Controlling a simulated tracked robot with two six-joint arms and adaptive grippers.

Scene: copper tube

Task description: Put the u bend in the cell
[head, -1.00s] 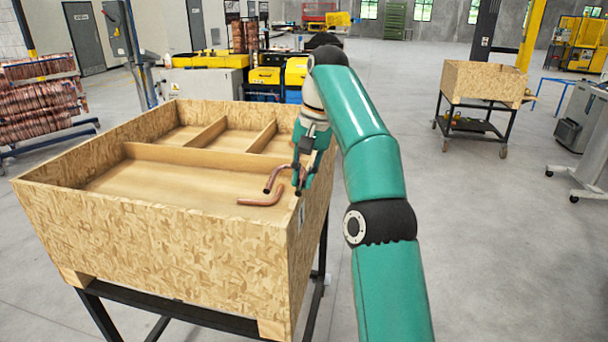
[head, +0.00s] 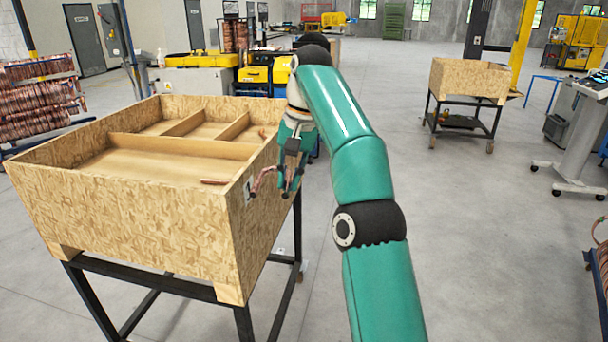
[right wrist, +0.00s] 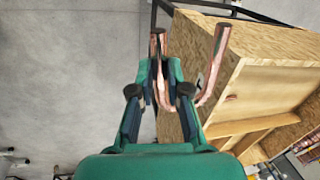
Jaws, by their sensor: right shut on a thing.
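The copper u bend (head: 262,178) is held in my right gripper (head: 287,190) just outside the crate's right wall in the head view. In the right wrist view the fingers (right wrist: 162,88) are closed around one leg of the u bend (right wrist: 215,65), and its other leg stands free to the right. Another copper tube (head: 213,181) lies in the crate's large front compartment, mostly hidden by the front wall. A small copper piece (head: 262,133) shows in the back right cell. My left gripper is out of view.
The chipboard crate (head: 120,215) stands on a black metal frame, with dividers (head: 183,124) forming smaller cells at the back. A second crate (head: 468,80) on a wheeled stand is at the far right. Open concrete floor lies between them.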

